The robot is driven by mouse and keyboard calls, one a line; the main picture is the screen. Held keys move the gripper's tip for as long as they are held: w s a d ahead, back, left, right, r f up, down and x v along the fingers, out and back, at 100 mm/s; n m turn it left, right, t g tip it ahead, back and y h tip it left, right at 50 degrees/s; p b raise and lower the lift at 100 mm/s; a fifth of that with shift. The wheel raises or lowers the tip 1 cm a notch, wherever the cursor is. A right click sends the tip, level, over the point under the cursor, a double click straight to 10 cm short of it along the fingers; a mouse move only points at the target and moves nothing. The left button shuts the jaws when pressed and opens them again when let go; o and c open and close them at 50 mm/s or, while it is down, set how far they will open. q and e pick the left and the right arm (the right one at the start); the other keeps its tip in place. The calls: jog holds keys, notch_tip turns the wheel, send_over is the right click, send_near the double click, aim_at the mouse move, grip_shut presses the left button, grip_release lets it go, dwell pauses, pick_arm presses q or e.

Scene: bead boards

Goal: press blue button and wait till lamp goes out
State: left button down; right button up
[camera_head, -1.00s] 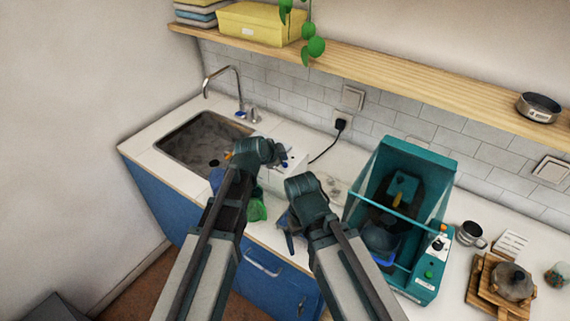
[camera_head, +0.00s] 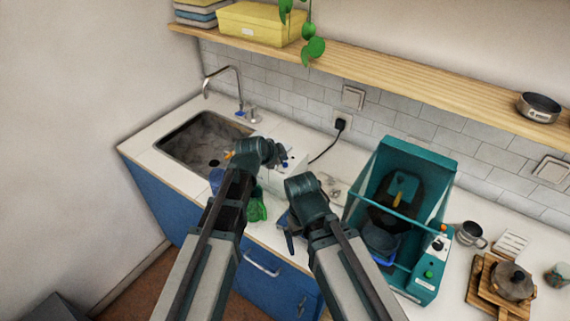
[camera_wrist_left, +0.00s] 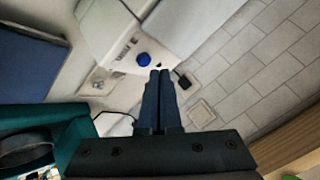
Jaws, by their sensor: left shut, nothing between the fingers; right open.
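The blue button (camera_wrist_left: 143,59) sits on the sloped face of a white device (camera_wrist_left: 112,32) in the left wrist view. In the head view the white device (camera_head: 298,162) stands between the sink and the teal machine, partly hidden by my left gripper (camera_head: 283,156). My left gripper also shows in the left wrist view (camera_wrist_left: 160,73), its fingers shut and empty, with the tips close to the button's right side in the picture. I cannot tell contact. A small dark spot lies near the tips; I cannot make out a lit lamp. My right gripper (camera_head: 291,238) is open, low at the counter's front edge.
A teal machine (camera_head: 432,165) with a green button stands right of my right arm. The sink (camera_head: 190,140) is at left. A black plug (camera_head: 340,124) and cable run along the wall. A mug (camera_head: 469,235) and wooden boards (camera_head: 480,290) are at right.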

aim_at(283, 168)
jog(key=shift+f, duration=0.1)
pick_arm(q)
jog(key=shift+f+b, duration=0.4)
jog(key=shift+b, duration=0.05)
pick_arm(e)
jog(key=shift+f, duration=0.35)
pick_arm(q)
jog(key=shift+f+b, duration=0.4)
pick_arm(e)
jog(key=shift+f, duration=0.4)
pick_arm(q)
jog(key=shift+r, duration=0.2)
pick_arm(e)
jog(key=shift+r, duration=0.2)
pick_arm(q)
jog(key=shift+r+p, duration=0.65)
jog(key=shift+p, duration=0.2)
pick_arm(e)
jog(key=shift+r, duration=0.7)
pick_arm(q)
notch_tip(283, 168, up, 5)
jog(key=p, duration=0.5)
pick_arm(e)
notch_tip(283, 168, up, 5)
